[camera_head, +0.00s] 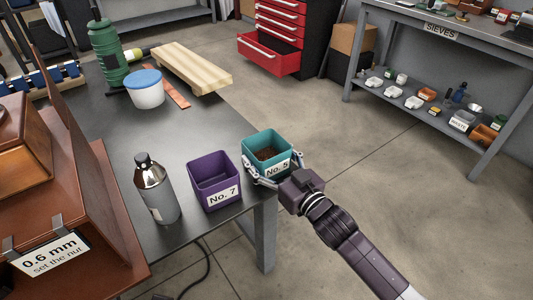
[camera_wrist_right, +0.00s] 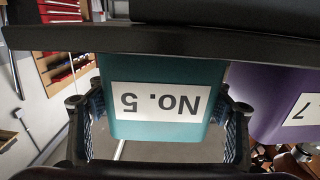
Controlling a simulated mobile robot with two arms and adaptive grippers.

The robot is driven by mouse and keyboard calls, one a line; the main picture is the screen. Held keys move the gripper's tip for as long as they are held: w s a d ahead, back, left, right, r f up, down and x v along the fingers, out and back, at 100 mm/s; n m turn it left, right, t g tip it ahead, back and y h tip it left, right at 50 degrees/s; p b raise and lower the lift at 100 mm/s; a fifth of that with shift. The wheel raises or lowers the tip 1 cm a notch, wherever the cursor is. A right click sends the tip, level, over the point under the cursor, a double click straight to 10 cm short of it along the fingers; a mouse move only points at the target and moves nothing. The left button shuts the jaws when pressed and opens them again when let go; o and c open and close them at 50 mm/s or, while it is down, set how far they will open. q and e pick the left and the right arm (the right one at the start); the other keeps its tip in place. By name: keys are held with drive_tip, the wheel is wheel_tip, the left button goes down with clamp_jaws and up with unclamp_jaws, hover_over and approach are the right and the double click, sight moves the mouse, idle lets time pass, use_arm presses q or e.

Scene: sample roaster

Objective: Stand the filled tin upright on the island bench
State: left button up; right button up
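The teal tin (camera_head: 253,152), labelled No. 5, has brown contents inside and is upright at the right edge of the dark bench top (camera_head: 185,130). My right gripper (camera_head: 272,174) has a finger on each side of it. In the right wrist view the fingers (camera_wrist_right: 163,122) lie close against both sides of the teal tin (camera_wrist_right: 160,73), whose label appears upside down. The bench edge hides the tin's base there, so I cannot tell whether it touches the top. My left gripper is out of view.
A purple No. 7 tin (camera_head: 210,173) stands just left of the teal tin. A metal bottle (camera_head: 157,190) is further left. A blue-lidded tub (camera_head: 146,90), a wooden block (camera_head: 190,66) and a green device (camera_head: 107,50) are further back. The bench middle is clear.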

drive_tip(key=o, duration=0.3)
drive_tip(key=shift+o, duration=0.2)
